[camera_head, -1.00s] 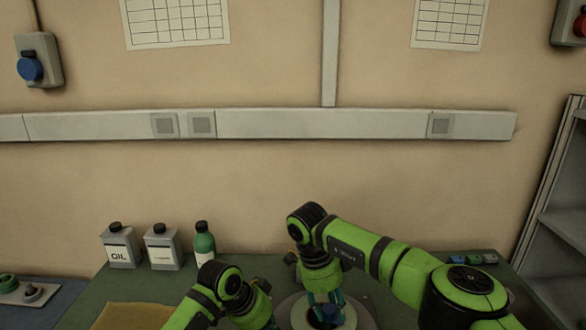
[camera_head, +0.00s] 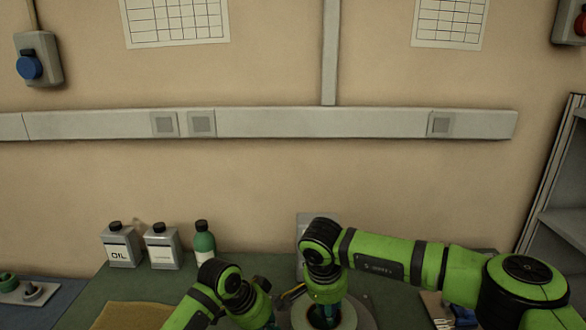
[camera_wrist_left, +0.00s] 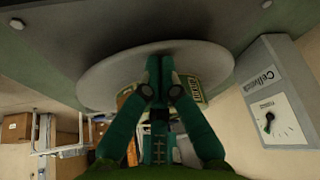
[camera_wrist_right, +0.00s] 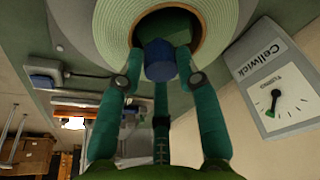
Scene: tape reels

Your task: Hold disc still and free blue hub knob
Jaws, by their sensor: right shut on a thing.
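The pale disc (camera_wrist_left: 110,75) shows edge-on in the left wrist view. My left gripper (camera_wrist_left: 160,62) has its fingertips together against the disc near its rim; I cannot see them pinching it. In the right wrist view the blue hub knob (camera_wrist_right: 160,62) sits at the dark hole in the middle of a cream tape reel (camera_wrist_right: 110,30). My right gripper (camera_wrist_right: 165,32) is shut on the knob, with a finger on each side. In the head view the disc (camera_head: 362,316) is at the bottom edge, and both grippers are largely hidden by my arms.
A grey tester box with a dial (camera_wrist_right: 275,85) stands beside the reel. Two cans (camera_head: 120,247) and a green bottle (camera_head: 204,245) stand at the table's back left. Small items (camera_head: 440,310) lie behind my right arm, and a shelf (camera_head: 560,200) stands at the right.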

